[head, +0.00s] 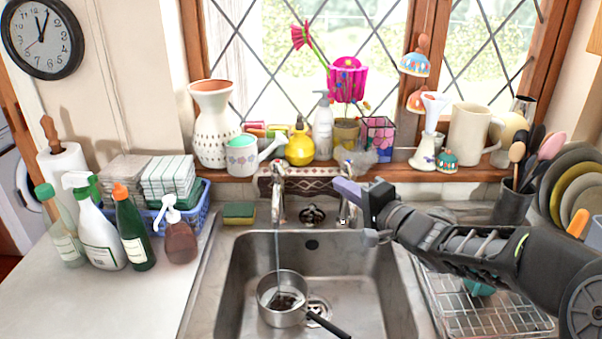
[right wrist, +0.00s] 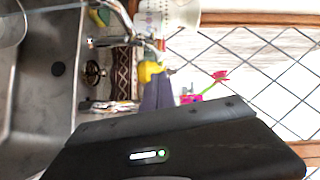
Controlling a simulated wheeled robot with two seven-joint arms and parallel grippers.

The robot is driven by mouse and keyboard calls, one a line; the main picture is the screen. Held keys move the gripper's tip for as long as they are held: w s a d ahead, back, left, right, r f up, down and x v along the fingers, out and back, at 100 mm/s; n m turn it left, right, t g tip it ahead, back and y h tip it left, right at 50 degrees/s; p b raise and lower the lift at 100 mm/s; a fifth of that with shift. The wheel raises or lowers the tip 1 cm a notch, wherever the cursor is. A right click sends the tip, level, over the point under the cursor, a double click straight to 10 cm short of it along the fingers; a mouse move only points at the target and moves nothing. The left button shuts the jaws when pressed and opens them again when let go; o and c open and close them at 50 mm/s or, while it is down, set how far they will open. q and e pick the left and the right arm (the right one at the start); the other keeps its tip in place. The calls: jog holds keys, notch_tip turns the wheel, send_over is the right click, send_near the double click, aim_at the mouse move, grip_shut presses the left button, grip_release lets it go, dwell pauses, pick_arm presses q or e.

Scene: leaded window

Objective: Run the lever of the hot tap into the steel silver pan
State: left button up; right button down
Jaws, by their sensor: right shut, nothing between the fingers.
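The steel silver pan (head: 284,313) stands in the sink under the left tap (head: 277,199), with its dark handle toward the lower right. A thin stream of water falls from this tap into the pan, which holds some liquid. The right tap (head: 344,207) is partly hidden behind my right gripper (head: 350,190). No marking shows which tap is hot. My right gripper is shut and empty, at the back of the sink, beside the right tap; I cannot tell whether it touches it. Its purple fingers also show in the right wrist view (right wrist: 157,95). My left gripper is out of view.
The windowsill behind is crowded with a vase (head: 212,130), a yellow bottle (head: 300,147) and a potted flower (head: 347,85). A sponge (head: 239,213) lies left of the taps. A wire rack (head: 490,318) lies right, under my arm. The sink's right half is clear.

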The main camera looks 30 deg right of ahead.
aim_at(281, 172)
jog(key=w+a+f+p, duration=0.1)
jog(key=w+a, duration=0.4)
jog(key=w, duration=0.5)
jog(key=shift+w+a+f, duration=0.15)
jog(key=shift+a+f, duration=0.05)
